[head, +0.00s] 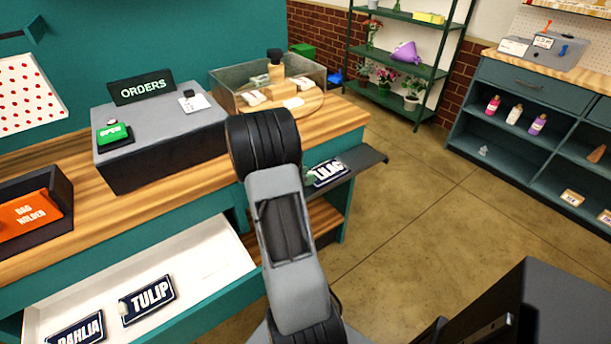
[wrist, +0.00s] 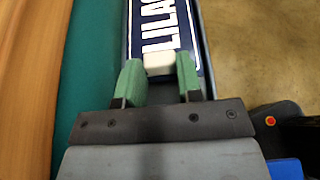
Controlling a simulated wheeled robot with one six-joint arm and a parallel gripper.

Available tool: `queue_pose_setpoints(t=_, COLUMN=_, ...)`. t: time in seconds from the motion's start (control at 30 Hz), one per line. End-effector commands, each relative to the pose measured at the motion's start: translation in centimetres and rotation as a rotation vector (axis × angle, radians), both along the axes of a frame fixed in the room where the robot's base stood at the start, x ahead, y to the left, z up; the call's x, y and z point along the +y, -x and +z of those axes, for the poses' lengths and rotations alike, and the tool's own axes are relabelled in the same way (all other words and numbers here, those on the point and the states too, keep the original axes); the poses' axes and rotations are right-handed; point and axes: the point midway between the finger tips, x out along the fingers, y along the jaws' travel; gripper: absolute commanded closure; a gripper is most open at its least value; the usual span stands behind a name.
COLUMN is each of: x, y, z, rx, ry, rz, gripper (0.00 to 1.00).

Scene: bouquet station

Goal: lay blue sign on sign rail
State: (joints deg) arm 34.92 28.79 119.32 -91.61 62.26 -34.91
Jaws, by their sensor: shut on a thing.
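The dark blue LILAC sign (head: 328,173) is at the right end of the counter, over the dark grey sign rail (head: 368,159). I cannot tell whether it rests on the rail or is just above it. In the wrist view the sign (wrist: 160,25) lies lengthwise ahead of my gripper (wrist: 160,77), with a cream block (wrist: 160,64) on its near part. My green fingers are on either side of that block and shut on it. In the head view my arm hides most of the gripper and the sign's left end.
An open white drawer (head: 205,270) at the lower left holds blue TULIP (head: 148,301) and DAHLIA (head: 76,331) signs. The counter bears a grey ORDERS stand (head: 160,130) and a clear bin (head: 225,82). The floor (head: 420,220) right of the rail is clear.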

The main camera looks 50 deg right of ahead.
Motion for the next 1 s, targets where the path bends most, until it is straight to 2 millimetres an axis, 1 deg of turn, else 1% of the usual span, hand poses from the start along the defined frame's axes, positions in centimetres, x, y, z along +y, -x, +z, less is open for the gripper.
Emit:
queue_pose_setpoints(t=0.4, x=0.0, y=-0.01, z=0.04, rx=-0.001, ry=0.0, rz=0.0, gripper=0.92)
queue_pose_setpoints(t=0.43, x=0.0, y=-0.01, z=0.04, rx=-0.001, ry=0.0, rz=0.0, gripper=0.66)
queue_pose_setpoints(t=0.7, x=0.02, y=-0.03, z=0.02, rx=0.0, ry=0.0, rz=0.0, gripper=0.4)
queue_pose_setpoints(t=0.73, x=0.02, y=-0.03, z=0.02, rx=0.0, ry=0.0, rz=0.001, gripper=0.37)
queue_pose_setpoints(t=1.0, x=0.02, y=-0.01, z=-0.01, rx=0.0, ry=0.0, rz=0.0, gripper=0.37)
